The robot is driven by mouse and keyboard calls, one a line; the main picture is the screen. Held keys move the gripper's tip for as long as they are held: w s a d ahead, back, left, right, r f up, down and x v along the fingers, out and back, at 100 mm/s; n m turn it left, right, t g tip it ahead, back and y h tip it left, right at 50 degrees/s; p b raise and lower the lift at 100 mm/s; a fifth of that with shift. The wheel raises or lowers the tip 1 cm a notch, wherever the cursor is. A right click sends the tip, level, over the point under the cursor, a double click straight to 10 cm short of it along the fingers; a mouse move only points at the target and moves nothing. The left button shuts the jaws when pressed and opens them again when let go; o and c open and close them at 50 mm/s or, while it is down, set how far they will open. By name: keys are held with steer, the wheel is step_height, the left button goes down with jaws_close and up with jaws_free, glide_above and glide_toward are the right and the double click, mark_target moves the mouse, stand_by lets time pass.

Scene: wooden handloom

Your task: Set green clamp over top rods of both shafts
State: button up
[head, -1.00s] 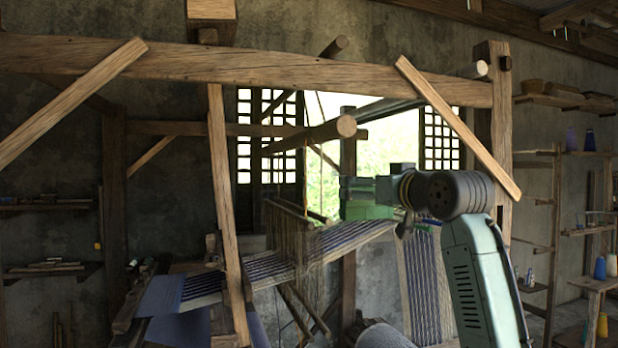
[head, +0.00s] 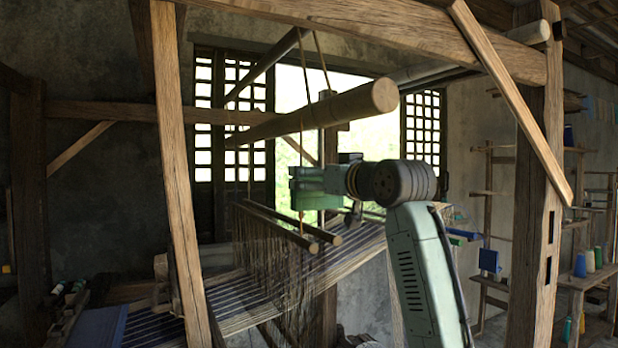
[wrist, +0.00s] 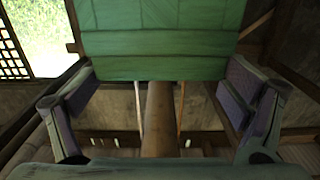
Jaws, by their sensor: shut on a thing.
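The green clamp (wrist: 165,40) fills the upper middle of the wrist view, between the two spread fingers of my gripper (wrist: 160,82), which is shut on it. In the head view the clamp (head: 307,199) is a dark green block at the left end of my arm, beside my gripper (head: 304,184). The near shaft's top rod (head: 280,230) and the far shaft's top rod (head: 305,226) lie side by side, lower than the clamp. In this view the clamp shows above their right part, with a gap. Its depth relative to them is unclear.
A thick wooden roller (head: 320,113) hangs above my gripper, with cords running down near it. A slanted post (head: 178,180) stands left, and a brace (head: 510,100) and upright post (head: 535,200) stand right. Striped warp (head: 350,250) spreads below.

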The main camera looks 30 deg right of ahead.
mark_target(321, 200)
step_height(321, 200, down, 5)
steer(key=shift+s+r+b, duration=0.1)
steer(key=shift+b, duration=0.25)
steer(key=shift+f+b, duration=0.9)
steer(key=shift+f, duration=0.6)
steer(key=o, duration=0.9)
steer(key=shift+c, duration=0.2)
steer(key=s, duration=1.2)
steer(key=shift+a, duration=0.35)
